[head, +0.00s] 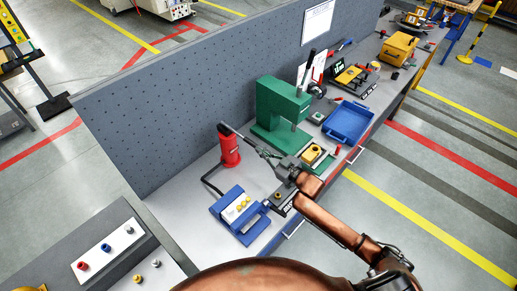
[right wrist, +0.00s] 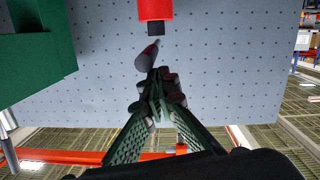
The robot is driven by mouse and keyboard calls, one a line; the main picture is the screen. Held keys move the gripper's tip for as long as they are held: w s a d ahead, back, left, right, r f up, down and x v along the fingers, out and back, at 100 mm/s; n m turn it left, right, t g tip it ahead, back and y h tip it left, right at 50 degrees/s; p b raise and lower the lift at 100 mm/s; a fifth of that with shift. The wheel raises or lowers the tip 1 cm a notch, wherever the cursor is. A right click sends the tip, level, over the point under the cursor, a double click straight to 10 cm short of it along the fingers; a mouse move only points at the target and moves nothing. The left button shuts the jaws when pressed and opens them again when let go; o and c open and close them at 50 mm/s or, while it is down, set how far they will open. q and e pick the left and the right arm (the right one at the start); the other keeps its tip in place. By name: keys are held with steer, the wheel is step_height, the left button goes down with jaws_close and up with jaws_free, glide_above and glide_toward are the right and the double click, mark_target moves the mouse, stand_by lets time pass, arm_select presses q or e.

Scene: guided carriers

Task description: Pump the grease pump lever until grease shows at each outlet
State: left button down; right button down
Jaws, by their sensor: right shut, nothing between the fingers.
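The red grease pump (head: 230,152) stands upright on the bench against the grey panel. Its dark lever (head: 226,129) sticks out from the top toward my right gripper (head: 260,150). A dark hose runs from the pump's foot to a blue block (head: 232,216) with several yellowish spots on its pale top; I cannot tell whether these are grease. In the right wrist view the red pump body (right wrist: 155,9) is at the top and the grey lever end (right wrist: 146,60) lies just beyond the fingertips (right wrist: 157,77). My right gripper is shut and empty; contact with the lever is unclear. My left gripper is out of view.
A green press (head: 282,105) stands right of the pump. A blue tray (head: 348,121) and a yellow part in a fixture (head: 312,153) lie farther right. The perforated panel (head: 170,120) closes off the back. A panel with coloured buttons (head: 105,248) is at lower left.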

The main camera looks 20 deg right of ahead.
steer(key=f+b+v, duration=0.1)
steer(key=v, duration=0.6)
steer(key=shift+s+d, duration=0.3)
steer(key=shift+s, duration=0.05)
stand_by(1.1)
